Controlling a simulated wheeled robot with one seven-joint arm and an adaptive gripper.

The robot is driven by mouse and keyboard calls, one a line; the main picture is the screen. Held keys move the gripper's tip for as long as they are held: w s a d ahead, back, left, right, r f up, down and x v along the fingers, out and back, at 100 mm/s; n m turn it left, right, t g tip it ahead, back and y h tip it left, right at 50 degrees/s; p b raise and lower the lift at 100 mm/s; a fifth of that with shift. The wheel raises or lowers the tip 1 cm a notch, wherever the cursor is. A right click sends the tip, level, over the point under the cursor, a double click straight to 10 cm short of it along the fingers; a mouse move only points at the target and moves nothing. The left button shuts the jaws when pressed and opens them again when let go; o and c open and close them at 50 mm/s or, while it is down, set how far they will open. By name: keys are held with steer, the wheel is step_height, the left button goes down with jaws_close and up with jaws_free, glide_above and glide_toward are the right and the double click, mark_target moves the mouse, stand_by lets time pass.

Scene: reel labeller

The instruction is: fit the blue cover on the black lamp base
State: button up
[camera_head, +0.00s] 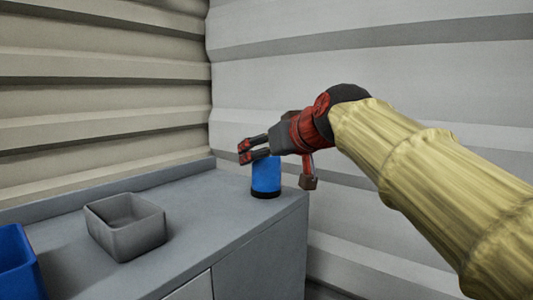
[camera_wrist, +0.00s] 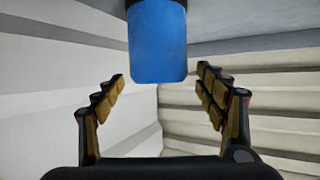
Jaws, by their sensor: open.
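The blue cover (camera_head: 266,176) is an upright cylinder standing on the black lamp base (camera_head: 265,193), near the right end of the grey counter. Only a low dark band of the base shows under the cover; whether the cover is fully seated I cannot tell. My gripper (camera_head: 246,151) is open and empty at the height of the cover's top, and its fingers partly hide that top in the head view. In the wrist view the cover (camera_wrist: 158,45) hangs at the top centre, between and beyond the two spread fingers, touching neither.
A grey open bin (camera_head: 126,226) stands on the counter (camera_head: 205,232) to the left, looking empty. A blue container (camera_head: 18,265) is at the lower left edge. Corrugated walls close off the back and right. The counter between bin and cover is clear.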

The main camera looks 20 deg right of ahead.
steer(key=shift+s, duration=0.1)
steer(key=v, duration=1.1)
steer(key=shift+s, duration=0.4)
